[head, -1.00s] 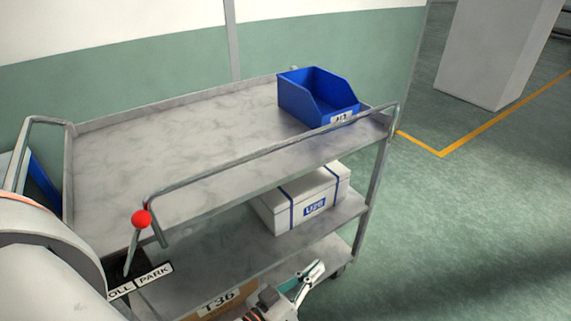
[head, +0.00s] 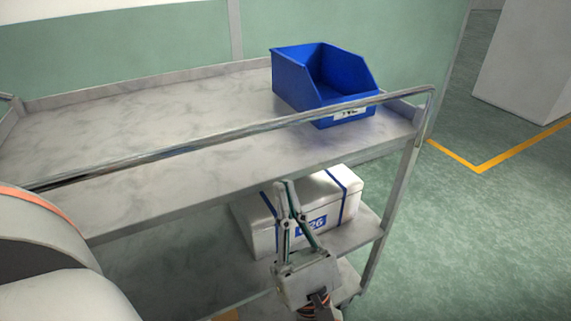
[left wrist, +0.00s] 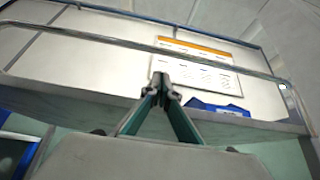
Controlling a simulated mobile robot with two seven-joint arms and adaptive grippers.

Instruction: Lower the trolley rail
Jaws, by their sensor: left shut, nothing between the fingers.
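The trolley rail (head: 215,135) is a grey metal bar, raised above the front edge of the trolley's top shelf (head: 120,115). It bends down at its right end by the corner post. In the left wrist view the rail (left wrist: 130,40) crosses above and beyond the fingertips. My left gripper (head: 284,184) is shut and empty, fingers pointing up. It is in front of the trolley, below the top shelf's front edge and apart from the rail. It also shows in the left wrist view (left wrist: 160,82). My right gripper is not in view.
A blue bin (head: 322,82) stands on the top shelf at the right. A white box with blue straps (head: 340,195) sits on the shelf below, partly behind my gripper. Green floor (head: 480,230) to the right is clear. A pale pillar (head: 530,60) stands beyond.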

